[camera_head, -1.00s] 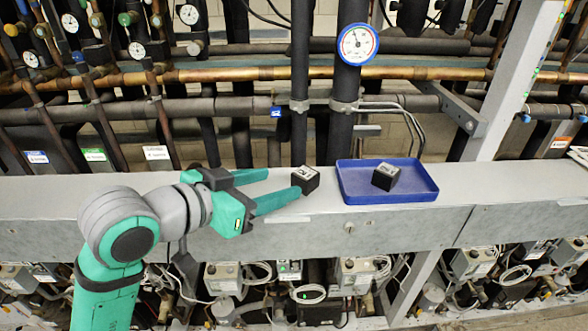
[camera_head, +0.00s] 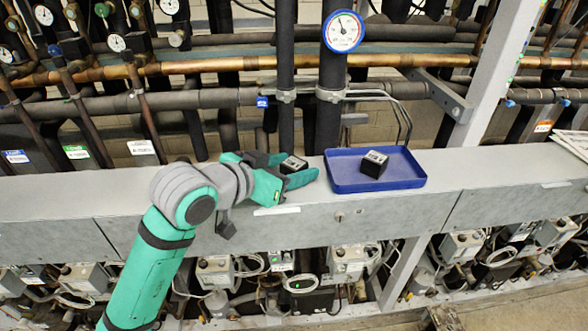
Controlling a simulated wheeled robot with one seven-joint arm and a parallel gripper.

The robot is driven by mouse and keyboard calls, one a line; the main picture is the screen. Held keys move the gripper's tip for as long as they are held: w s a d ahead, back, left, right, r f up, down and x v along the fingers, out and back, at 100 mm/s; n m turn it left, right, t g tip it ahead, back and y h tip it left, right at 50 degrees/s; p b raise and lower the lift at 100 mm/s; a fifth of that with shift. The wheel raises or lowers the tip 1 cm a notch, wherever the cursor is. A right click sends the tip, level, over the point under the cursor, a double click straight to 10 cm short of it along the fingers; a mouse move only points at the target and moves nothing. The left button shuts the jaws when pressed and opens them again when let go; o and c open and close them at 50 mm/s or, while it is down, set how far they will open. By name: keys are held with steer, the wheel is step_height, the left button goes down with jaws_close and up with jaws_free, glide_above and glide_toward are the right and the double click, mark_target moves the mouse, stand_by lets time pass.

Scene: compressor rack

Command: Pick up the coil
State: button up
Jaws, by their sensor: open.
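One small black coil (camera_head: 292,164) with a pale top sits on the grey ledge, left of the blue tray. My gripper (camera_head: 296,170) is open, with its green fingers on either side of this coil, one behind it and one in front. The front finger hides part of the coil's lower side, and I cannot tell whether the fingers touch it. A second, similar black coil (camera_head: 373,165) lies tilted in the picture inside the blue tray (camera_head: 402,182).
Dark vertical pipes and a round blue-rimmed gauge (camera_head: 342,32) stand close behind. Papers (camera_head: 571,142) lie at the far right.

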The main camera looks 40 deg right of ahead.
steer(key=shift+d+f, duration=0.1)
steer(key=shift+d, duration=0.2)
steer(key=shift+c, duration=0.7)
steer(key=c, duration=1.1)
